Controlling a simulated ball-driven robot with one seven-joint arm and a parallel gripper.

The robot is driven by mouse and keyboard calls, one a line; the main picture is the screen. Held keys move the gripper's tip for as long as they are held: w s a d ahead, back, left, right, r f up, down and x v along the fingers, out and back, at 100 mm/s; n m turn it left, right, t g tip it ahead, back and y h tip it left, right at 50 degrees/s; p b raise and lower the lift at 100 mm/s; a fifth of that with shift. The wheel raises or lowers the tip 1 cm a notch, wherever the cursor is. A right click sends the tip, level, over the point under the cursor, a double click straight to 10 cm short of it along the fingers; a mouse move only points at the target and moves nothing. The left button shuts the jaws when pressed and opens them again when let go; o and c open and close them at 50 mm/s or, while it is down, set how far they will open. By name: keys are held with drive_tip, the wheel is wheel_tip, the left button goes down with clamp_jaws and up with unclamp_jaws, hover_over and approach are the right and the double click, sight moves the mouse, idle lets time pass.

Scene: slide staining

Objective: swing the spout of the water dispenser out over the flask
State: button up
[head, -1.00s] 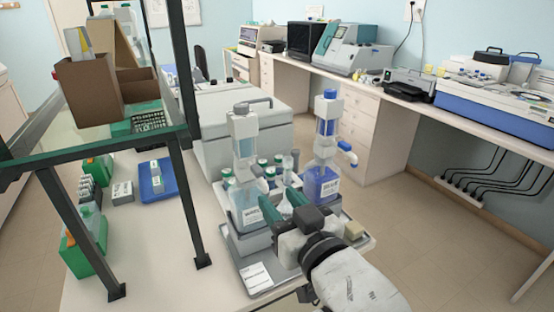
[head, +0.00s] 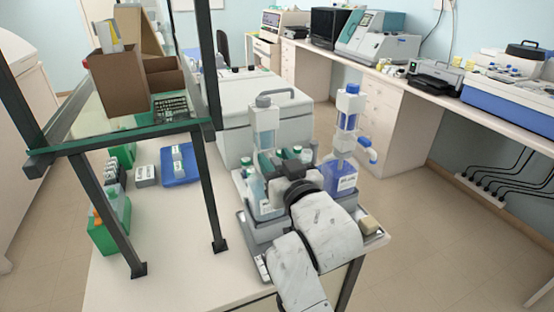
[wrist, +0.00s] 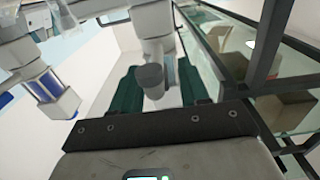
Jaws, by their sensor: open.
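The water dispenser (head: 265,125), clear with a grey cap, stands on the grey stand at the front of the bench. Its lower part is partly hidden by my gripper (head: 281,158). My gripper is open, its two green fingers pointing away from me at the dispenser's right side. In the wrist view a grey-tipped spout (wrist: 150,78) shows between the green fingers (wrist: 160,88), on a pale dispenser body. I cannot tell whether a finger touches it. The flask is hidden behind my gripper and wrist in the head view.
A blue-capped dispenser (head: 347,110) with blue liquid stands close on the right, its blue spout turned right. It also shows in the wrist view (wrist: 48,90). A dark-framed shelf (head: 110,145) rises on the left. A blue tray (head: 181,165) and a grey centrifuge-like box (head: 240,110) are behind.

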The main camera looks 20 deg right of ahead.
clamp_jaws()
idle(0.4)
